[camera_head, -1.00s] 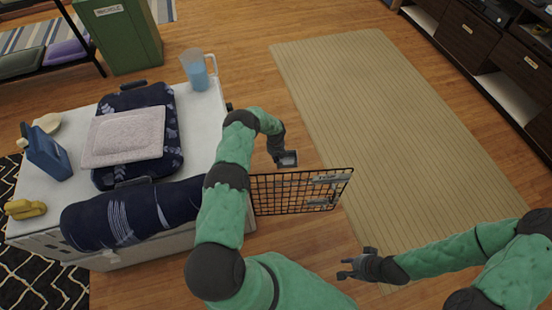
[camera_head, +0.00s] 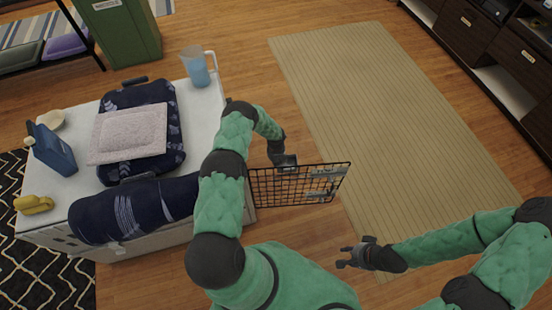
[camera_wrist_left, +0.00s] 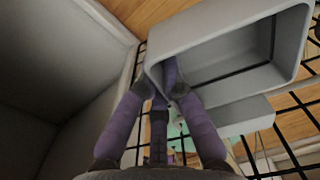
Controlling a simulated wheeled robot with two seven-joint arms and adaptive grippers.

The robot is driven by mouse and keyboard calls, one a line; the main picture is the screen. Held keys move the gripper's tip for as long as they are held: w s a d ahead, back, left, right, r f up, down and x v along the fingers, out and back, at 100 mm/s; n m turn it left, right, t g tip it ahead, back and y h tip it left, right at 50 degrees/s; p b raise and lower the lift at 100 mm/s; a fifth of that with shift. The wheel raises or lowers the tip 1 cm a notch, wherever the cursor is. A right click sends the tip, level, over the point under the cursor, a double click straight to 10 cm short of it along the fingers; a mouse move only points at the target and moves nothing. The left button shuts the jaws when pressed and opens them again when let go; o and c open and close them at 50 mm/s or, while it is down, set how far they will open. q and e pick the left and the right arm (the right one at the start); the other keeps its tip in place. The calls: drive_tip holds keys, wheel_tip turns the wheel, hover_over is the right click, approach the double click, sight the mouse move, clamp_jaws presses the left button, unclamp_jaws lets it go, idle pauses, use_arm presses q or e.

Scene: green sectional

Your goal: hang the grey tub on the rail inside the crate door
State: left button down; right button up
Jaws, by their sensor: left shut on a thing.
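The crate (camera_head: 218,110) is white, and its black wire door (camera_head: 285,188) stands open to the right. My left gripper (camera_head: 284,158) is shut on the grey tub (camera_head: 288,166) at the door's upper edge. In the left wrist view the tub (camera_wrist_left: 224,22) is tilted, its open mouth showing, with a finger reaching over its near wall. The wire mesh shows behind and beside it. A grey bar-like piece (camera_wrist_left: 235,117) lies below the tub; I cannot tell whether it is the rail or whether they touch. My right gripper (camera_head: 350,257) is open and empty over the floor.
On the crate top are a blue-water jug (camera_head: 197,66), a dark cushion with a pale pad (camera_head: 128,134), a rolled navy blanket (camera_head: 135,208), a blue container (camera_head: 54,150) and a yellow object (camera_head: 33,204). The beige rug (camera_head: 380,110) is clear.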

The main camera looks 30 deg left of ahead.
use_arm(q)
drive_tip(key=shift+s+d+f+b, duration=0.3)
drive_tip(key=shift+s+f+b, duration=0.15)
drive_tip(key=shift+f, duration=0.15)
drive_tip(key=shift+s+d+f+b, duration=0.3)
drive_tip(key=shift+s+f+b, duration=0.1)
drive_tip(key=shift+f, duration=0.15)
idle(0.4)
drive_tip(key=c, duration=1.3)
unclamp_jaws()
wheel_tip(320, 180, up, 12)
